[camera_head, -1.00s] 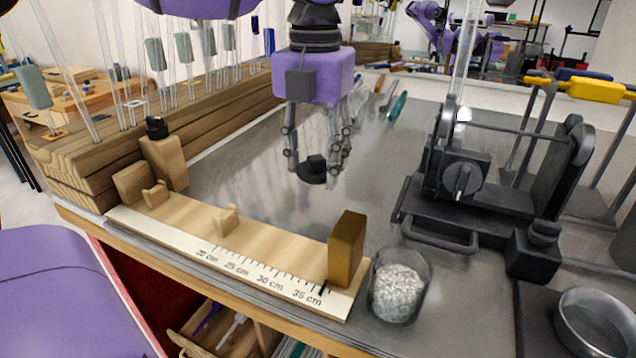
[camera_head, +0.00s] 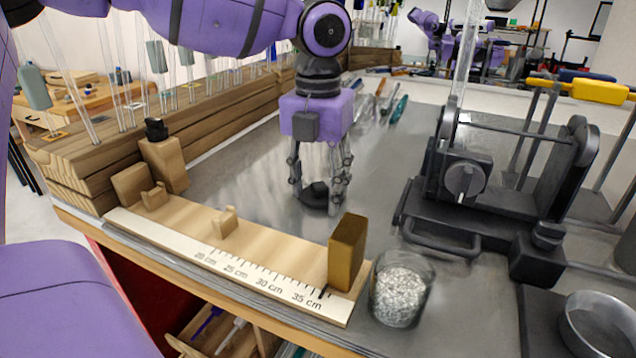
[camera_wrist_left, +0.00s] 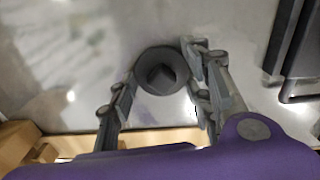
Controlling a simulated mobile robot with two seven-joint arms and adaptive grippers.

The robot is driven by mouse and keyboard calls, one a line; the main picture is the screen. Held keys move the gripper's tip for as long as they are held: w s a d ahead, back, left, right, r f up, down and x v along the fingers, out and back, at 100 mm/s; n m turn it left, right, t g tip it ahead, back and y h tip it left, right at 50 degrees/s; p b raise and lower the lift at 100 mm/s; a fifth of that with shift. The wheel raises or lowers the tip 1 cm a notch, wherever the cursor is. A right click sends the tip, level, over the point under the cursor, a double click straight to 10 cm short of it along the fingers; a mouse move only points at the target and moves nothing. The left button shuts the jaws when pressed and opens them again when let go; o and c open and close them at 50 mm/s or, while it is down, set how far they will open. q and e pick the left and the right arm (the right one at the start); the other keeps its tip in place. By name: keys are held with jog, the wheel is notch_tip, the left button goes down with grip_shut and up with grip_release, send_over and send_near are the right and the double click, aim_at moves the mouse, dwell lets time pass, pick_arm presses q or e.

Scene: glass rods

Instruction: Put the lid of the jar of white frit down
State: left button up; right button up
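The jar of white frit (camera_head: 401,290) stands open on the grey bench, right of the wooden block at the ruler's end. Its dark round lid (camera_head: 316,191) is away from the jar, over the bench behind the ruler board. My left gripper (camera_head: 318,200) points down with its fingers on both sides of the lid, shut on its rim. In the left wrist view the lid (camera_wrist_left: 162,72), with its square knob, sits between the fingertips. The lid is at or just above the bench top; I cannot tell whether it touches. My right gripper is not in view.
The ruler board (camera_head: 235,255) with wooden stops runs along the front edge. A black clamp device (camera_head: 465,185) stands to the right, a metal dish (camera_head: 598,325) at the front right. Glass rods stand in a wooden rack (camera_head: 90,150) at left. The bench around the lid is clear.

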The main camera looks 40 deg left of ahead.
aim_at(318, 185)
pick_arm(q)
jog(key=o, duration=0.3)
jog(key=shift+r, duration=0.1)
notch_tip(318, 185, up, 12)
jog(key=shift+r+p, duration=0.15)
jog(key=shift+p, duration=0.3)
dwell(0.5)
